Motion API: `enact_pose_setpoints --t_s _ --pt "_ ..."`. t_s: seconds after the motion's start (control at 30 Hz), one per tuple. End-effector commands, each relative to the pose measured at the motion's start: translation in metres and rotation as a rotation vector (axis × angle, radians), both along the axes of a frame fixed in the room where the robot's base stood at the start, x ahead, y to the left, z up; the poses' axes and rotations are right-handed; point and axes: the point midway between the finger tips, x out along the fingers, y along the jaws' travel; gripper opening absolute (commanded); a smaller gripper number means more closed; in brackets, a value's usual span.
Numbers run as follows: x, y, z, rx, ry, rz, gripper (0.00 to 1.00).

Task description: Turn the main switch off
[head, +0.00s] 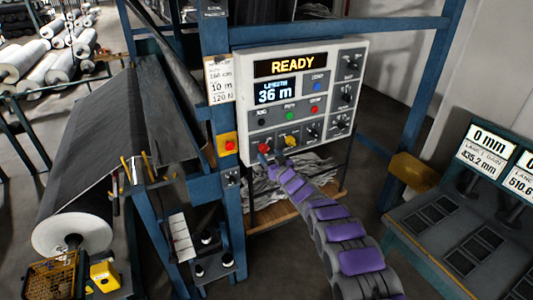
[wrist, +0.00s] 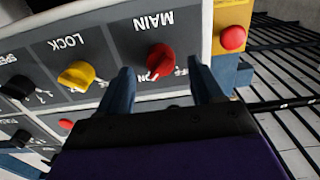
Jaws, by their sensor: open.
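The main switch is a red rotary knob (wrist: 160,58) under the label MAIN, seen upside down in the wrist view. In the head view it shows as a red knob (head: 264,147) at the lower left of the white control panel (head: 262,57). My gripper (wrist: 161,70) is open, with one blue-grey finger to each side of the knob in the wrist view. I cannot tell whether the fingertips reach past the knob or touch it. In the head view my gripper (head: 268,157) is at the panel's lower left, small and partly hidden by my arm.
A yellow LOCK knob (wrist: 76,76) is beside the main switch. A red button on a yellow box (wrist: 232,37) is on its other side. The panel display reads READY (head: 292,66). Blue frame posts (head: 218,60) stand close to the panel. A grey roll (head: 75,232) is at left.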

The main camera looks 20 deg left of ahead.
Motion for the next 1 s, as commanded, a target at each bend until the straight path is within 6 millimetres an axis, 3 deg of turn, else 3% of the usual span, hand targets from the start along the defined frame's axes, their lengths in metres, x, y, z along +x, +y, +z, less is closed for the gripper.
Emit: enact_pose_setpoints --t_s 0.4,1.0 --pt "0.017 0.023 0.002 0.006 0.0 0.006 0.66" --pt "0.023 0.025 0.001 -0.001 -0.002 -0.002 0.64"
